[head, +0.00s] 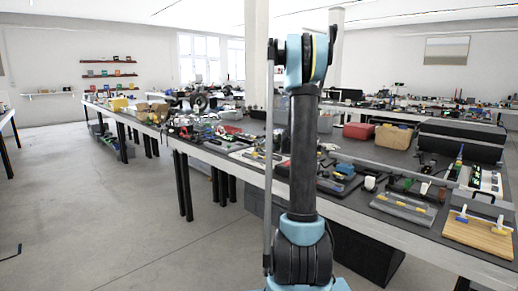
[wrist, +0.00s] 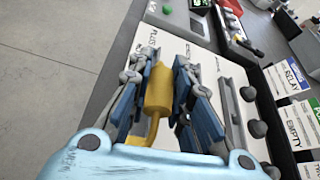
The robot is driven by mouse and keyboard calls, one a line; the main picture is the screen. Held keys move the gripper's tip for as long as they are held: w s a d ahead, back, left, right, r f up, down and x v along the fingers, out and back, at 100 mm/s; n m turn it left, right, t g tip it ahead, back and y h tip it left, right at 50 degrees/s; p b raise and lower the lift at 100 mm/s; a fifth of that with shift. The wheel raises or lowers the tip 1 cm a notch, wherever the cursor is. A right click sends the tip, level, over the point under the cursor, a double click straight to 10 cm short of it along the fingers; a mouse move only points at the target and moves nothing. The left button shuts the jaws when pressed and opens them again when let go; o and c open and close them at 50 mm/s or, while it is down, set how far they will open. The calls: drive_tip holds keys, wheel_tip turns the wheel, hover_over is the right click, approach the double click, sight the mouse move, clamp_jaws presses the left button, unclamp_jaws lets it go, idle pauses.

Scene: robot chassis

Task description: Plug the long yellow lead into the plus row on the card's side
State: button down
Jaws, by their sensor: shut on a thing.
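In the wrist view, my gripper (wrist: 166,72) is shut on the thick yellow end of the yellow lead (wrist: 158,92), with the blue fingers on either side of it. A thin yellow wire bends from this end toward the bottom of the picture. Beyond the fingertips lies a white panel (wrist: 173,44) with the word PLUS at its upper left. A second label beside it is partly hidden. The yellow end covers the panel below it, so I cannot tell whether its tip touches. In the head view my gripper and the lead cannot be made out.
At the right of the wrist view stand a RELAY card (wrist: 292,76) and an EMPTY card (wrist: 292,124). A grey bar with dark round knobs (wrist: 257,129) runs beside the panel. A device with a green display (wrist: 200,4) lies beyond. The floor at left is clear.

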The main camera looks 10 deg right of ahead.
drive_tip(key=shift+f, duration=0.55)
drive_tip(key=c, duration=1.4)
unclamp_jaws()
drive_tip(key=shift+o, duration=0.2)
drive_tip(key=v, duration=1.2)
